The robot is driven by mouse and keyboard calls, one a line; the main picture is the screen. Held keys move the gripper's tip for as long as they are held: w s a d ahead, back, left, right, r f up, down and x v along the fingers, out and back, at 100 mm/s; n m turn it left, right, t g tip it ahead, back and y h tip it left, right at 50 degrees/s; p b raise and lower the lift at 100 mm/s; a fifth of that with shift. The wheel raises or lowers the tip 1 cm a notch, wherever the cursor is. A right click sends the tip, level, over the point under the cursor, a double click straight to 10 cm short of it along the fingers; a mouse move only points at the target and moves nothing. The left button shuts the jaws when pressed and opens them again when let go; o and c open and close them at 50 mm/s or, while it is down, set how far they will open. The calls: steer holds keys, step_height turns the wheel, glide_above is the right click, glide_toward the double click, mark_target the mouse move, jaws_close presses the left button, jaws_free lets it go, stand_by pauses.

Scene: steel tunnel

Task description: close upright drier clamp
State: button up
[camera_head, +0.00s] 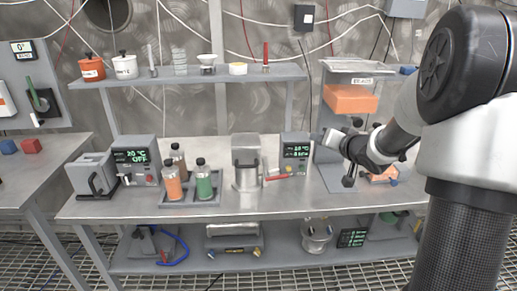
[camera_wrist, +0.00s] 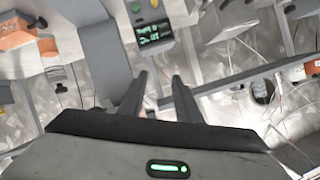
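The upright drier (camera_head: 350,98) stands at the right of the bench; I take it to be the tall grey stand with an orange block, a flat top plate and a small label. Which part is its clamp, I cannot tell. In the wrist view an orange block (camera_wrist: 15,36) shows at the upper left, partly cut off. My gripper (camera_head: 330,138) is in front of the stand, below the orange block, and hides part of it. In the wrist view the two dark fingers (camera_wrist: 160,92) are apart, with nothing seen between them.
A grey display box (camera_head: 296,150) and a steel pot (camera_head: 246,164) stand left of my gripper. A tray with bottles (camera_head: 203,180) is further left. A shelf (camera_head: 190,79) with small vessels runs above. The bench front (camera_head: 250,205) is mostly clear.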

step_height(320, 180, down, 12)
steer(key=m+y+b, duration=0.1)
steer(key=y+b, duration=0.2)
steer(key=y, duration=0.1)
steer(key=m+y+b, duration=0.2)
steer(key=y+b, duration=0.1)
steer(key=y, duration=0.3)
glide_toward(280, 178)
steer(key=b+x, duration=0.2)
steer(key=x, duration=0.9)
steer(key=shift+f+b, duration=0.1)
steer(key=shift+b, duration=0.2)
jaws_close()
